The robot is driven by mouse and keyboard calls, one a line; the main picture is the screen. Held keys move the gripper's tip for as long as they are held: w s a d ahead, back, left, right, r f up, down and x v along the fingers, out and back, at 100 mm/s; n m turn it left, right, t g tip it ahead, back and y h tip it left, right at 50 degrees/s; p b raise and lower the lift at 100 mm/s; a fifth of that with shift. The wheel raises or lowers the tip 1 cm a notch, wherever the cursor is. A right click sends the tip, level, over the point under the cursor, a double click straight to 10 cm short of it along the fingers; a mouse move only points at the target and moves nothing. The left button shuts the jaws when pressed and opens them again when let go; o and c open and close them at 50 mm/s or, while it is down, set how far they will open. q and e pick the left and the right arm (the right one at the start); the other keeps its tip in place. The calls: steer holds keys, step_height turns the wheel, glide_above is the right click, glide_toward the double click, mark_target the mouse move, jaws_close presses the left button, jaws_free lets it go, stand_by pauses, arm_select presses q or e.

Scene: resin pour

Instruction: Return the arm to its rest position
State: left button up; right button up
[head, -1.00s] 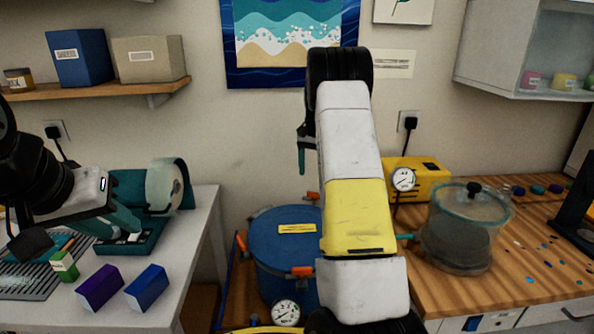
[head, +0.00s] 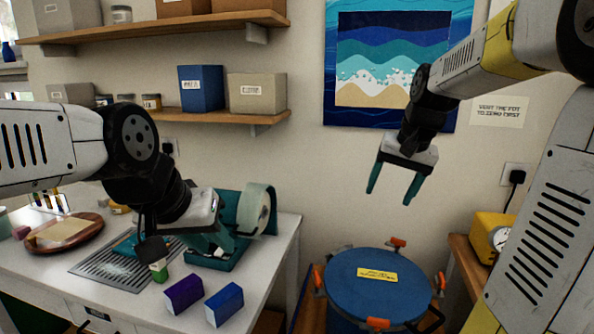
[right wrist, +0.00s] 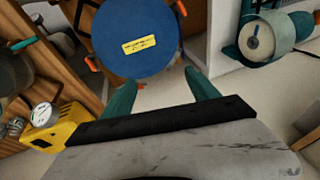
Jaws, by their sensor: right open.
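My right gripper (head: 392,188) hangs in the air in front of the wall in the head view, with its two teal fingers apart and nothing between them. In the right wrist view its fingers (right wrist: 160,92) also stand apart and empty, with the blue round lid (right wrist: 135,35) beyond them. My left gripper (head: 215,248) is low over the white bench at the left, by the teal tape dispenser (head: 264,212). Its fingertips are partly hidden, and I cannot tell whether they are closed on anything.
A blue drum (head: 375,285) with orange clamps stands between the benches. A purple box (head: 184,293) and a blue box (head: 225,304) are on the white bench (head: 265,290). A yellow pump (head: 487,235) is on the right bench. Shelves line the wall.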

steer(key=s+a+n+t, duration=0.1)
steer(key=s+a+n, duration=0.1)
steer(key=s, duration=0.7)
steer(key=s+a+f+n+t, duration=0.1)
steer(key=s+a+n, duration=0.1)
steer(key=s+a, duration=0.3)
steer(key=s, duration=0.4)
steer(key=shift+f+t+y, duration=0.2)
steer(key=shift+t+y, duration=0.1)
